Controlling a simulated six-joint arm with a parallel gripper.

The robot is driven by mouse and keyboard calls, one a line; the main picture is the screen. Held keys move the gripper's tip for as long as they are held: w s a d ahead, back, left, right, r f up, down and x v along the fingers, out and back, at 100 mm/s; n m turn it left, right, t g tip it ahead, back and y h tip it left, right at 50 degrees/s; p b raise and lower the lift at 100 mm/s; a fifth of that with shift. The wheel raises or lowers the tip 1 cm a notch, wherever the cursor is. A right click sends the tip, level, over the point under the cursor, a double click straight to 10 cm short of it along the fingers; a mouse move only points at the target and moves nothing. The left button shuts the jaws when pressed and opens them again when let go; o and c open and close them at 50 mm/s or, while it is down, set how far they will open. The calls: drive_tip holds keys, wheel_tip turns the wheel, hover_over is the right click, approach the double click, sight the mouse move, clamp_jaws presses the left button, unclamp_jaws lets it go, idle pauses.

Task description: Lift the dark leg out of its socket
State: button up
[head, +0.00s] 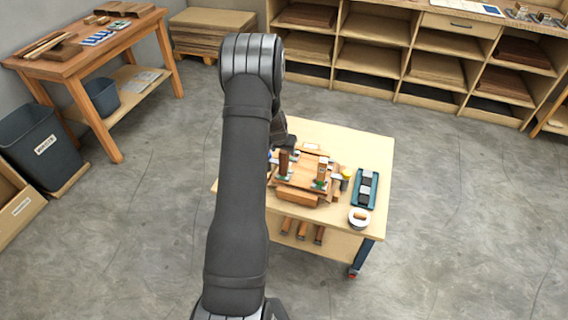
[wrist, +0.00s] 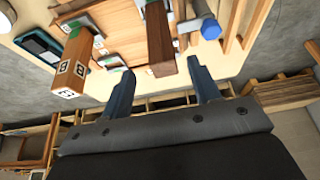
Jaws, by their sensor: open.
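The dark leg (head: 284,163) stands upright in the wooden jig (head: 304,183) on the cart. In the wrist view the dark leg (wrist: 160,40) points toward the camera, and its near end lies in the gap between my fingertips in the picture; I cannot tell how deep it sits between them. My gripper (wrist: 161,68) is open and holds nothing. A lighter leg (head: 321,171) with marker squares stands to the right in the head view; it is left of the dark leg in the wrist view (wrist: 73,62). The dark leg's socket is mostly hidden.
A teal tray (head: 360,200) with dark blocks and a white tape roll (head: 359,218) are at the cart's right. A yellow-topped item (head: 346,174) stands by the jig. A blue-grey clamp-like part (wrist: 200,25) is close beside the dark leg. The cart's back right is clear.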

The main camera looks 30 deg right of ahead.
sight(284, 157)
drive_tip(key=shift+a+x, duration=0.1)
drive_tip(key=shift+x, duration=1.75)
drive_tip(key=shift+a+x, duration=0.15)
drive_tip(key=shift+x, duration=1.65)
drive_tip(key=shift+f, duration=0.1)
drive_tip(key=c, duration=1.2)
